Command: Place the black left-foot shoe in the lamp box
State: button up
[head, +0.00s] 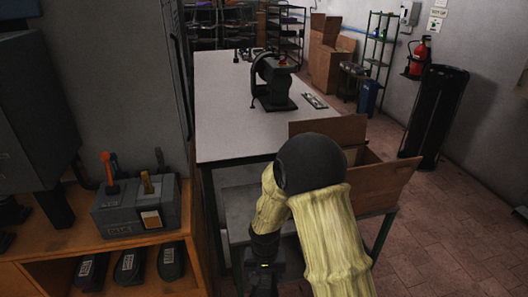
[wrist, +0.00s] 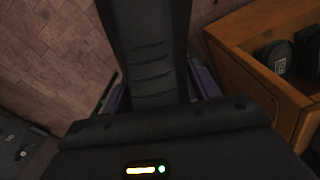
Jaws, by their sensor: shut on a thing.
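My gripper (wrist: 152,95) is shut on a long black thing with creases across it, which looks like the black shoe (wrist: 150,50). The shoe runs up out of the top of the wrist view, so its ends and its left or right shape do not show. In the head view my gripper (head: 264,268) is low beside the wooden cabinet, mostly dark and partly cut off; the shoe cannot be made out there. I cannot tell which thing is the lamp box.
A wooden cabinet (head: 20,270) holds several labelled black items (head: 130,265) on its lower shelf and a grey lever box (head: 135,212) on top. An open cardboard box (head: 385,183) stands behind my arm. A long table (head: 225,100) carries a black press (head: 275,82).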

jog(key=w+d+f, duration=0.2)
jog(key=d+f, duration=0.3)
jog(key=d, duration=0.2)
jog(key=w+d+f, duration=0.1)
jog(key=d+f, duration=0.3)
jog(key=d, duration=0.4)
jog(key=shift+w+f+n, duration=0.35)
jog(key=shift+n, duration=0.05)
jog(key=shift+p, duration=0.3)
jog(key=w+d+r+m+p, duration=0.1)
jog(key=w+r+m+p, duration=0.3)
jog(key=r+p, duration=0.3)
jog(key=w+d+r+m+p, duration=0.1)
jog(key=w+r+m+p, duration=0.2)
jog(key=r, duration=1.2)
jog(key=m+p, duration=0.2)
jog(key=p, duration=0.3)
jog(key=shift+w+r+m, duration=0.2)
jog(key=shift+w+m, duration=0.2)
jog(key=shift+f, duration=0.1)
